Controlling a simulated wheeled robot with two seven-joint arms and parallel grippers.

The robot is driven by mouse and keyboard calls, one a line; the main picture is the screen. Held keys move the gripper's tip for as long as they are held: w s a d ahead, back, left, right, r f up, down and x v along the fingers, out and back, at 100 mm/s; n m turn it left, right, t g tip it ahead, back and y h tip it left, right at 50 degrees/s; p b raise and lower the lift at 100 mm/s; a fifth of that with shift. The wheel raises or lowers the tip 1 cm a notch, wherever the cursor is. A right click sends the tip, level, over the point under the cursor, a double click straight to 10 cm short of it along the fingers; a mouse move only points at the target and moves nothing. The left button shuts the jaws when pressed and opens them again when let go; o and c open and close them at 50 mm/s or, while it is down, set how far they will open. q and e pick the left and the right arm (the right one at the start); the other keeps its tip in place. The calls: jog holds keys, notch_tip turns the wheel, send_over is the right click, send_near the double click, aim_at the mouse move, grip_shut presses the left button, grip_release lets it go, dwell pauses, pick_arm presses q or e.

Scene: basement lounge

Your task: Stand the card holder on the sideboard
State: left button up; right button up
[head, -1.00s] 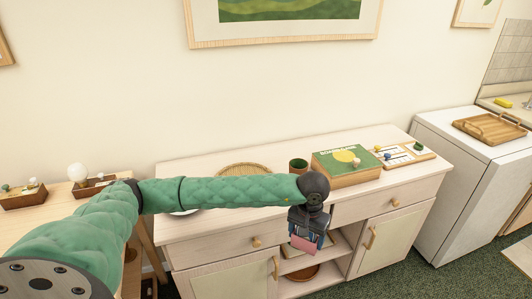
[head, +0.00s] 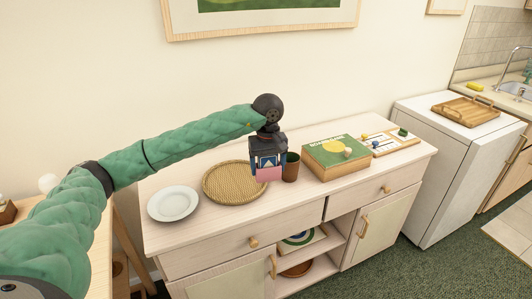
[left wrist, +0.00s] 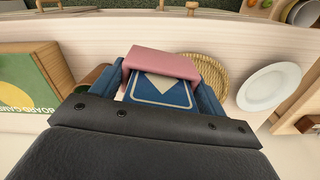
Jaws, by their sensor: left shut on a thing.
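My left gripper (head: 267,158) is shut on the card holder (head: 268,175), a pink piece with a blue patterned card in it. In the left wrist view the pink part of the card holder (left wrist: 165,62) shows beyond the blue card, between the fingers. The gripper points down and holds it over the light wood sideboard (head: 222,228), between the woven round tray and the dark cup. I cannot tell how far it is above the top. My right gripper is not in view.
On the sideboard are a white plate (head: 173,203), a woven tray (head: 222,187), a dark cup (head: 291,168), a green board-game box (head: 335,165) and a game board with pegs (head: 392,142). The front strip of the top is clear. A wall picture hangs above.

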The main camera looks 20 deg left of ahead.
pick_arm(q)
jog(key=n, duration=0.1)
jog(key=a+n, duration=0.1)
jog(key=n, duration=0.2)
jog(key=shift+w+a+r, duration=0.2)
jog(key=shift+a+r, duration=0.1)
jog(key=shift+a, duration=0.05)
jog(key=shift+a+n, duration=0.15)
jog(key=shift+n, duration=0.75)
jog(key=shift+s+n, duration=0.15)
jog(key=shift+n, duration=0.95)
jog(key=shift+s+a+n, duration=0.1)
jog(key=shift+s+n, duration=0.05)
jog(key=shift+n, duration=1.35)
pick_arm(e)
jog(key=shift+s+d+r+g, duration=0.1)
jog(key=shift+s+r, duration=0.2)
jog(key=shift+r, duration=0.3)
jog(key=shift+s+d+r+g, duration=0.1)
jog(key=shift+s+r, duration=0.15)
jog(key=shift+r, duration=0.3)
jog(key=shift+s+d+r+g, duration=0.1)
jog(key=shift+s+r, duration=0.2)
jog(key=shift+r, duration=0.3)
